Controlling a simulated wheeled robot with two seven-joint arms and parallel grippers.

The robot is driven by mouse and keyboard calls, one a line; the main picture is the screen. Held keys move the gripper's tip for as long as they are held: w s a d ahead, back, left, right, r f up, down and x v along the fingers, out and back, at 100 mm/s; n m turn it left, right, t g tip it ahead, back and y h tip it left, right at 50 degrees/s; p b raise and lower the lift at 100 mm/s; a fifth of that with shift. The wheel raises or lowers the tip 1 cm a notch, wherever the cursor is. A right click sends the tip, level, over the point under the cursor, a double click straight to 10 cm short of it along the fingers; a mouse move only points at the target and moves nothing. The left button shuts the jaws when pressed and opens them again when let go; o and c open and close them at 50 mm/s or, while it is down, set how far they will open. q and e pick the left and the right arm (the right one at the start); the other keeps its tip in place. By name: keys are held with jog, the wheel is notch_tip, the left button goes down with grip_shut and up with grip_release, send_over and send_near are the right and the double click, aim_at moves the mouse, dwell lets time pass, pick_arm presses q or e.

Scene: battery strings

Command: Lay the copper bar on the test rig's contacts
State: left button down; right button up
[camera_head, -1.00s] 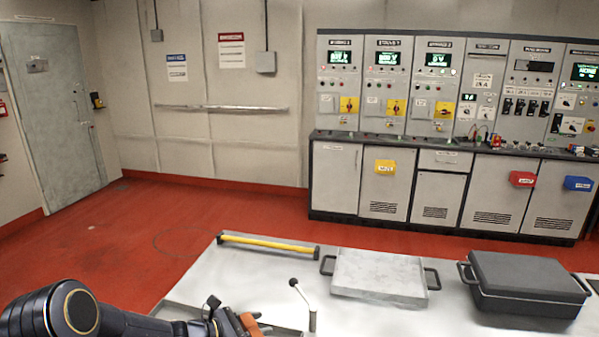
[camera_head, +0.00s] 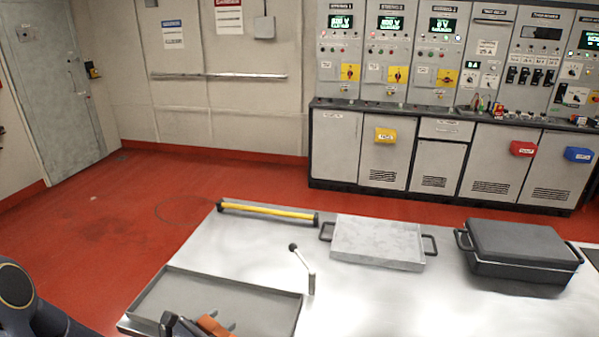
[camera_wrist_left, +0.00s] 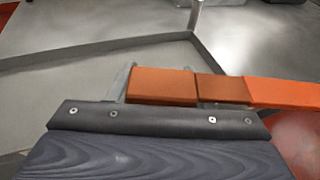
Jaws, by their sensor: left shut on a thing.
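The copper bar (camera_wrist_left: 285,93) is a flat orange bar that runs out of the right side of the left wrist view. My left gripper (camera_wrist_left: 163,84) is shut on it, with the bar lying across in front of the dark palm. In the head view my left gripper (camera_head: 195,324) shows at the bottom edge, with a short orange piece of the bar (camera_head: 214,326) beside it, over the shallow grey tray's front part. The rest of the bar is cut off there. I cannot make out the test rig's contacts for sure. My right gripper is not in view.
The shallow tray (camera_head: 167,273) sits on the metal table (camera_head: 380,305). A black-knobbed lever (camera_head: 304,266) stands at its right. Behind are a yellow bar (camera_head: 268,210), a handled grey tray (camera_head: 378,243) and a dark case (camera_head: 523,255). Control cabinets line the back wall.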

pick_arm(q)
jog(key=shift+s+a+f+n+t+y, duration=0.2)
jog(key=shift+s+f+n+t+y, duration=0.1)
jog(key=shift+n+y, duration=0.25)
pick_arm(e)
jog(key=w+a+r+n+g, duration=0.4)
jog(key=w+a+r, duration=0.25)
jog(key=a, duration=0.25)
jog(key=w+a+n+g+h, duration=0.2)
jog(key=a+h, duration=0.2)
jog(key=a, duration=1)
pick_arm(q)
jog(key=d+r+m+g+h, duration=0.3)
jog(key=d+m+g, duration=0.1)
jog(key=d, duration=0.3)
jog(key=d+r+m+g+h, duration=0.3)
jog(key=d+r+m+g, duration=0.1)
jog(key=d, duration=0.3)
jog(key=shift+d+m+h, duration=0.35)
jog(key=shift+d, duration=0.05)
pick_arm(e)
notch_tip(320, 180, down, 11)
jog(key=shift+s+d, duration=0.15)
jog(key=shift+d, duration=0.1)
pick_arm(q)
jog(key=shift+r, duration=0.1)
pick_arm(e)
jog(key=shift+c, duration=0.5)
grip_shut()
